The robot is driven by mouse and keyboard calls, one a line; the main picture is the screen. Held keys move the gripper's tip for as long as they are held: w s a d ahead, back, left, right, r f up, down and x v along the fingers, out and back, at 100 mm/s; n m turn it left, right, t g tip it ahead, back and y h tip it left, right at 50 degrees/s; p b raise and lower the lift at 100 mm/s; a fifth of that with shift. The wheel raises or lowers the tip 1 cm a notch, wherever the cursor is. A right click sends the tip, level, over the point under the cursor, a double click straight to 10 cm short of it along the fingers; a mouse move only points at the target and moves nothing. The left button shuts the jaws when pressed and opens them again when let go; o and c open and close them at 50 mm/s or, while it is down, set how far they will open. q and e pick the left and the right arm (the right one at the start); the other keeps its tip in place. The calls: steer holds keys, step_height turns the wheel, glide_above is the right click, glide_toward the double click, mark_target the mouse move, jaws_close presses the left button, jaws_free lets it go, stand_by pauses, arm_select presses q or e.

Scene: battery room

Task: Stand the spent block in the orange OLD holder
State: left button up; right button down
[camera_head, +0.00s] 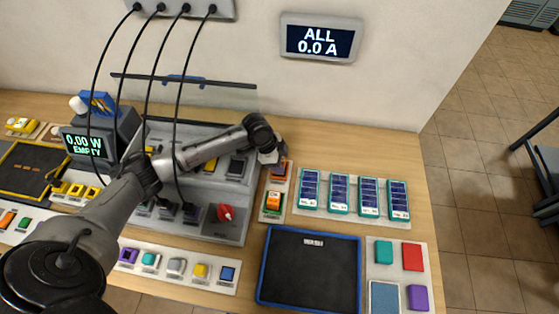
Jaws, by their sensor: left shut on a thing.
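My left gripper (270,156) reaches in from the left and points down at the upper end of a small pale plate. It is shut on a block that is mostly hidden behind the gripper and wrist; I take it to be the spent block. The orange holder (282,171) is on this plate, right beside and below the fingertips. I cannot tell whether the held block is inside it or just above it. A second holder with a green rim and an orange-topped piece (273,203) is lower on the same plate. My right gripper is not in view.
To the right, a pale rack (398,218) holds several teal-edged blue blocks. A blue-rimmed black mat (310,270) lies in front, beside a tray of coloured pieces (398,262). Left are a grey console with a red knob (225,213), hanging cables and a display reading EMPTY (84,145).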

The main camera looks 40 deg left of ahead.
arm_select(q)
steer(key=shift+f, duration=0.2)
stand_by(0.3)
steer(key=shift+p, duration=0.4)
stand_by(0.4)
stand_by(0.6)
steer(key=shift+p, duration=0.4)
steer(key=shift+f, duration=0.25)
stand_by(0.4)
steer(key=shift+r, duration=0.3)
steer(key=shift+r+p, duration=0.4)
steer(key=shift+p, duration=0.35)
steer(key=shift+r, duration=0.1)
stand_by(0.3)
